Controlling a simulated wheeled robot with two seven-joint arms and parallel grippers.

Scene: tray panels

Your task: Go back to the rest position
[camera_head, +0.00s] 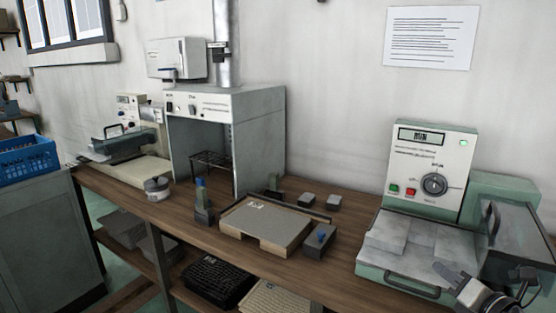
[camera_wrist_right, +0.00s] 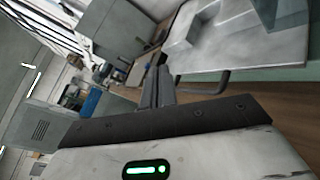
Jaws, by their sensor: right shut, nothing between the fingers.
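My right gripper (camera_head: 447,274) is at the lower right of the head view, in front of the green machine (camera_head: 428,172) and near its front edge. In the right wrist view its fingers (camera_wrist_right: 157,88) are together with nothing between them. My left gripper is not in view. A grey panel on a tan tray (camera_head: 262,225) lies on the bench, well to the left of my right gripper.
The wooden bench (camera_head: 340,262) runs along the wall. Small grey blocks, one with a blue knob (camera_head: 320,238), stand around the tray. A grey cabinet (camera_head: 262,140) stands behind. The machine has a front handle (camera_head: 412,286). A blue crate (camera_head: 27,157) is far left.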

